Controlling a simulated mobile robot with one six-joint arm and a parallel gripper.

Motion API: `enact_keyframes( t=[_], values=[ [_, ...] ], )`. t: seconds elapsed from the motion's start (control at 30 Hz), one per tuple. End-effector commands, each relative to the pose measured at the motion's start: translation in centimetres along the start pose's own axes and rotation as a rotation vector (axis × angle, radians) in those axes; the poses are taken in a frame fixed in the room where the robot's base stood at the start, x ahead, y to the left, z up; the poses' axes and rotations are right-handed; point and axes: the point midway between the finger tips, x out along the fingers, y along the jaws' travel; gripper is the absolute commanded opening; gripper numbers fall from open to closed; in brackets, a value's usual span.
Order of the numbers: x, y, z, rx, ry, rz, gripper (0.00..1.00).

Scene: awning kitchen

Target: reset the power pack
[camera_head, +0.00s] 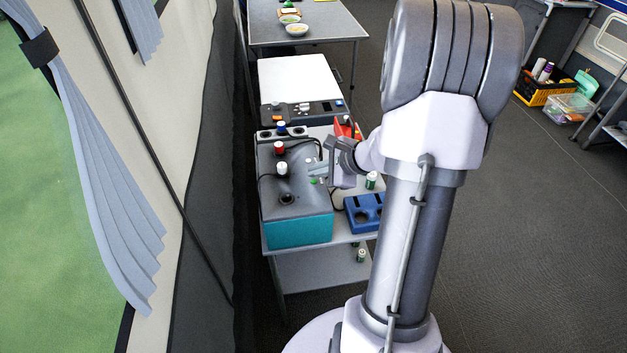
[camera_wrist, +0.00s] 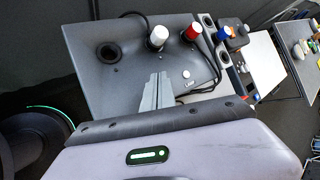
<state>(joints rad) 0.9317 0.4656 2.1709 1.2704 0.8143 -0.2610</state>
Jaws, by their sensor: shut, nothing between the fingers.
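The power pack (camera_head: 296,229) is a teal box with a dark grey top, standing on a small grey table. Its top (camera_wrist: 115,75) carries a white knob or plug (camera_wrist: 157,38), a red one (camera_wrist: 191,32), a round dark socket (camera_wrist: 107,53) and a small white button (camera_wrist: 186,74). My gripper (camera_wrist: 155,82) is shut and empty, its fingertips over the front part of the top, left of the button in the wrist view. In the head view my gripper (camera_head: 316,170) reaches in from the right. Whether the fingertips touch the top, I cannot tell.
A blue block with round holes (camera_head: 362,214) and green-white cylinders (camera_head: 371,180) stand right of the pack. A blue-topped plug (camera_wrist: 223,33), black cables and a dark control panel (camera_head: 318,112) lie behind it. The tent wall (camera_head: 215,130) is close on the left.

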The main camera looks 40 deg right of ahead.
Motion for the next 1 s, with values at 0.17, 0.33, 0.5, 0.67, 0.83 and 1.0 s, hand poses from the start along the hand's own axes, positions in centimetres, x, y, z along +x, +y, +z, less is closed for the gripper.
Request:
enact_keyframes(
  t=[0.17, 0.33, 0.5, 0.67, 0.83, 1.0],
  values=[
    [0.0, 0.0, 0.0, 0.0, 0.0, 0.0, 0.0],
    [0.0, 0.0, 0.0, 0.0, 0.0, 0.0, 0.0],
    [0.18, 0.13, -0.13, 0.0, 0.0, 0.0, 0.0],
    [0.61, 0.44, -0.44, 0.0, 0.0, 0.0, 0.0],
    [0.61, 0.44, -0.45, 0.0, 0.0, 0.0, 0.0],
    [0.58, 0.42, -0.43, 0.0, 0.0, 0.0, 0.0]
  ],
)
